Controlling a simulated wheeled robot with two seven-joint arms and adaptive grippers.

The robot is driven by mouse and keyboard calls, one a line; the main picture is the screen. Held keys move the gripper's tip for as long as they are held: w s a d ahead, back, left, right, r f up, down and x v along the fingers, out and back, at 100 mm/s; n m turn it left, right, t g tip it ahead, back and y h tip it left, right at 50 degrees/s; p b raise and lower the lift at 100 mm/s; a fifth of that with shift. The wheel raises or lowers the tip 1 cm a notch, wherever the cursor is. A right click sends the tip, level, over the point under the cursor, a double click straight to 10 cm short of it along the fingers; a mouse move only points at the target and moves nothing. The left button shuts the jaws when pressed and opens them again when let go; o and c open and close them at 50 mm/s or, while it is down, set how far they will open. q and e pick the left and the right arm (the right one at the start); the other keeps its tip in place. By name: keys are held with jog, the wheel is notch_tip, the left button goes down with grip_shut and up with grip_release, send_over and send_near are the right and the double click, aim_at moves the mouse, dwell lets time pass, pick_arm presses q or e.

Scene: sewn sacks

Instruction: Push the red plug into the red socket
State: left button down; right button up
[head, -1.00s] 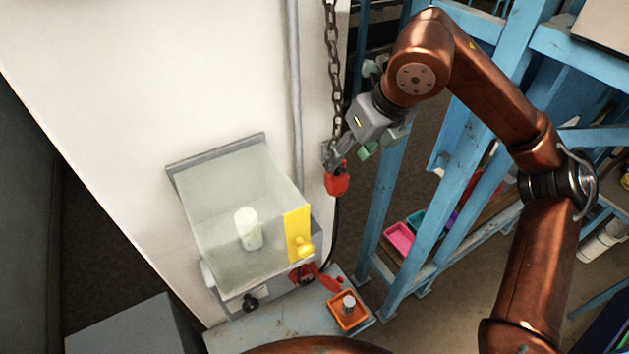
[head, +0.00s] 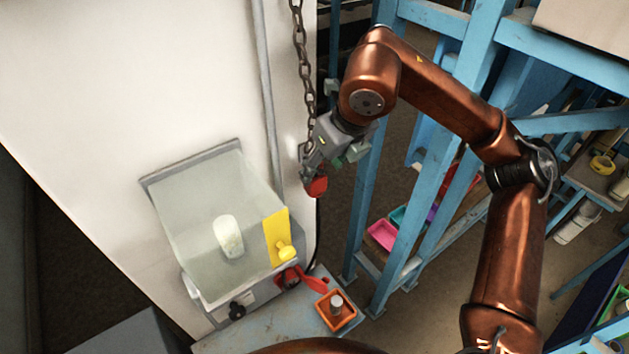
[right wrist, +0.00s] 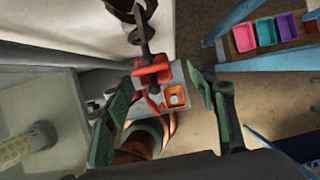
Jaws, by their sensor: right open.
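A red block-like fitting (head: 317,187) is at the wall's right edge, below the hanging chain, with a black cable running down from it. It also shows in the right wrist view (right wrist: 152,75), in the gap between the fingers. I cannot tell plug from socket there, or how far any plug is in. My right gripper (head: 311,170) is open right above the fitting and partly covers it; its green-padded fingers stand apart in the right wrist view (right wrist: 165,88). I cannot tell whether they touch the fitting. My left gripper is not in view.
A clear-covered box (head: 195,205) with a yellow tab (head: 276,238) stands left of the gripper. A red lever-like piece (head: 313,283) and an orange tray (head: 322,312) lie below. The chain (head: 300,55) hangs close to the gripper; a blue rack (head: 365,190) stands at right.

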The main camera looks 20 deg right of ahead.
aim_at(316, 175)
jog(key=shift+w+a+f, duration=0.1)
jog(key=shift+a+f, duration=0.15)
jog(key=shift+f, duration=0.2)
jog(key=p+x, duration=0.1)
jog(key=x, duration=0.2)
jog(key=shift+a+f+p, duration=0.2)
jog(key=shift+f+p, duration=0.05)
jog(key=shift+p, duration=0.05)
jog(key=shift+w+f, duration=0.2)
jog(key=shift+f, duration=0.15)
jog(key=shift+c, duration=0.2)
jog(key=c, duration=1.1)
